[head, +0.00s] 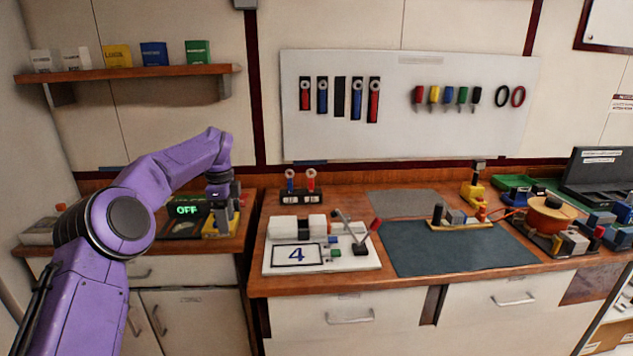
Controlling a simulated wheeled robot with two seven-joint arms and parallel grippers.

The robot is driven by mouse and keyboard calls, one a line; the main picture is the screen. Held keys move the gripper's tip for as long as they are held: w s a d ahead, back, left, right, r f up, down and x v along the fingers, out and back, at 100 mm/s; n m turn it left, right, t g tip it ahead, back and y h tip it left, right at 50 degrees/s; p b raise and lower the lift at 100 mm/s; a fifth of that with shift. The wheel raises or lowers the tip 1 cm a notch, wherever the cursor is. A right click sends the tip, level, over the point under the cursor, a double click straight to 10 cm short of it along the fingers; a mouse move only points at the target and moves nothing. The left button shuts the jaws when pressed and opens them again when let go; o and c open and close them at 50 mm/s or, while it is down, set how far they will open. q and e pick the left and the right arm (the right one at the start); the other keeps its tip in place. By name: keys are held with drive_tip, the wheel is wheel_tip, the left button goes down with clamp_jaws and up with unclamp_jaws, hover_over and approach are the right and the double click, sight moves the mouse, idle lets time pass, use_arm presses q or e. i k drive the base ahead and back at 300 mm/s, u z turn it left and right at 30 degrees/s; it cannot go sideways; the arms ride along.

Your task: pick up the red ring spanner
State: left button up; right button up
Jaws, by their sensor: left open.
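Two red-handled tools hang on the white wall board: a shorter one (305,95) at the left end of the row and a longer one (374,100) at the right end. Another small red tool with a round pale head (311,180) stands upright in a black holder (302,197) on the bench. I cannot tell which of these is the ring spanner. My left gripper (221,207) is open, pointing down over the left bench section beside a yellow object, well left of and below the board. My right gripper is not in view.
Blue tools (322,97) hang between the red ones, with one black slot bare. A white base with a "4" card (296,255) and red-tipped lever stands on the bench. A dark mat (455,246) lies right of it, mostly clear. A display reading OFF (187,210) stands left of my gripper.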

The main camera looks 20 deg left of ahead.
sight(311, 183)
drive_tip(key=i, duration=1.75)
